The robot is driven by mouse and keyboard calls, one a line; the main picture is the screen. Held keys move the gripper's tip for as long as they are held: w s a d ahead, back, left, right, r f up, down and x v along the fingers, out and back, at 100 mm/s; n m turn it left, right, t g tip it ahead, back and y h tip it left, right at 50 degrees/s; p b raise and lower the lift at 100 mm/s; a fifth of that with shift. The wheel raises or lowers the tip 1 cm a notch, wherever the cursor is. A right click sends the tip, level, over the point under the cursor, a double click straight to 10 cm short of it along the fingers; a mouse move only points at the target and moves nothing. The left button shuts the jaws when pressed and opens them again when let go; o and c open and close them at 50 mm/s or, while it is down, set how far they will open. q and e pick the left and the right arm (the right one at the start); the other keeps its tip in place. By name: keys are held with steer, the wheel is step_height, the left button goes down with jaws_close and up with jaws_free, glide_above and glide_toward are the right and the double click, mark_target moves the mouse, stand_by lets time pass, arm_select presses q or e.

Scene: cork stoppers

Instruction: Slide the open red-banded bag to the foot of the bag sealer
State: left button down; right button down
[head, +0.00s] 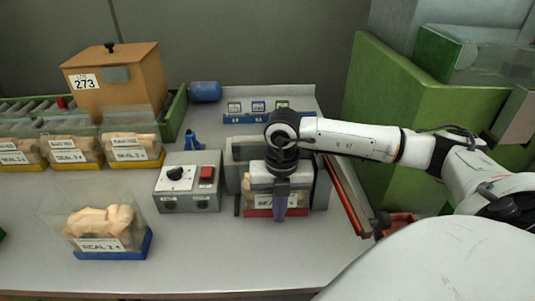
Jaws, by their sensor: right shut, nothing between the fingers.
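The red-banded bag (262,211) stands upright in the middle of the table, with a white label and pale cork pieces inside. It is at the front of the grey bag sealer (322,185), between its side walls. My right gripper (281,213) points down in front of the bag, its shut fingers overlapping the label and band. It holds nothing; whether it touches the bag I cannot tell. The gripper and wrist hide part of the bag and of the sealer behind. My left gripper is out of view.
A control box (178,202) with a knob and red switch stands left of the sealer. A blue-banded bag (148,245) is at front left, several yellow-banded bags (137,164) behind. A green cabinet (395,95) is at right. The table front centre is clear.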

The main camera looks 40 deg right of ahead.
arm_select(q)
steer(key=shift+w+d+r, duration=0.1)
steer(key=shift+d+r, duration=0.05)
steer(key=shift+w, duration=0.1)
arm_select(e)
steer(key=shift+s+a, duration=0.15)
steer(key=shift+a, duration=0.05)
steer(key=s+a, duration=0.1)
steer(key=s+a+r, duration=0.1)
steer(key=shift+s+a, duration=0.2)
steer(key=shift+s, duration=0.15)
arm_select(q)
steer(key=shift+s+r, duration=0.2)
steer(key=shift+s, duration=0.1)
arm_select(e)
step_height(320, 180, up, 9)
